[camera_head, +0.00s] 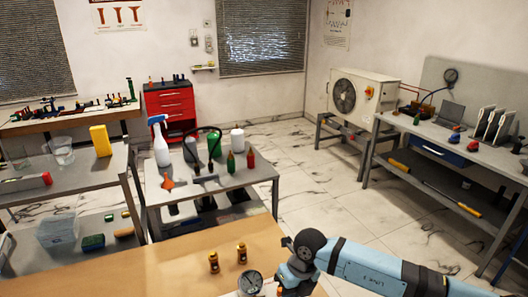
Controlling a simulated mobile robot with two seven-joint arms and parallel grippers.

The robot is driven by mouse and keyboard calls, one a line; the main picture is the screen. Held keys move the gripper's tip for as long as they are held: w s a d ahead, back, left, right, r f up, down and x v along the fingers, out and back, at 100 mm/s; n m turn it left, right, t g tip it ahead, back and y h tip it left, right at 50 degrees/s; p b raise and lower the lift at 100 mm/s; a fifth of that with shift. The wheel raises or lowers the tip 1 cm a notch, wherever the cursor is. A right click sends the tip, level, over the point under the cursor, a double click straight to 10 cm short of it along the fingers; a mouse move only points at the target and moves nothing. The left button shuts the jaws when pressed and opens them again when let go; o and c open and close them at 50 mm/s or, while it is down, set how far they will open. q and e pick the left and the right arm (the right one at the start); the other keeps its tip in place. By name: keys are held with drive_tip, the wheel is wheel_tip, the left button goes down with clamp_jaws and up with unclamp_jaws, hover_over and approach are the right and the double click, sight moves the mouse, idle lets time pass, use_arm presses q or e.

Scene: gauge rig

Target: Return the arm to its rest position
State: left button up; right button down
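My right arm (375,268), light blue with dark joints, reaches in from the right along the bottom edge. Its dark round joint (308,243) is over the right end of the wooden bench top (150,262). The arm bends down there and runs out of the picture, so the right gripper's fingers do not show. Whether anything touches the gauge cannot be told. My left gripper is not in view.
Two small brass-coloured fittings (213,262) (242,253) stand on the bench behind the gauge. Beyond is a grey cart (222,180) with a white spray bottle (160,142) and other bottles. A workbench (385,140) stands at right. Tiled floor (330,195) lies open between.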

drive_tip(key=s+a+r+m+t+y+p, duration=0.1)
drive_tip(key=s+a+r+m+y, duration=0.65)
drive_tip(key=s+a+y, duration=0.5)
drive_tip(key=w+d+f+m+t+h+p, duration=0.1)
drive_tip(key=d+f+m+t+h, duration=0.2)
drive_tip(key=d+m+t, duration=0.65)
drive_tip(key=d+f+m+t+h+p, duration=0.1)
drive_tip(key=d+f+m+t+h, duration=0.2)
drive_tip(key=m+t, duration=0.7)
drive_tip(key=s+d+f+m+g+h, duration=0.6)
drive_tip(key=s+d+f+m+g, duration=0.2)
drive_tip(key=s+d+f+m, duration=0.2)
drive_tip(key=shift+s+d+m, duration=0.4)
drive_tip(key=shift+s+d, duration=0.35)
drive_tip(key=shift+d, duration=0.15)
